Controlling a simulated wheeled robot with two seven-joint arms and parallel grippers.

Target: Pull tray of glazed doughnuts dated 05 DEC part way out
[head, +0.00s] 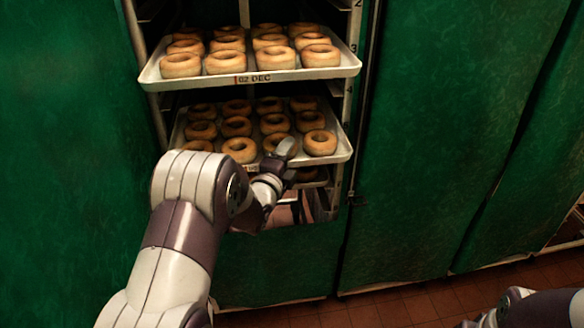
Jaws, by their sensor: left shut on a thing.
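A white tray of glazed doughnuts (343,150) sits in the rack below the top tray, its front edge reaching out of the rack. Its date label is mostly hidden behind my left arm, so I cannot read it. My left gripper (284,152) is shut on this tray's front rim, right of its middle; the fingertips are partly hidden by the hand. Another white tray (200,84), labelled 02 DEC, sticks out above it with several doughnuts. My right gripper is out of view; only part of my right arm shows at the bottom right.
Green covers (440,130) hang on both sides of the rack opening. The rack upright (352,100) bears slot numbers. Red tiled floor (400,308) is clear at the lower right.

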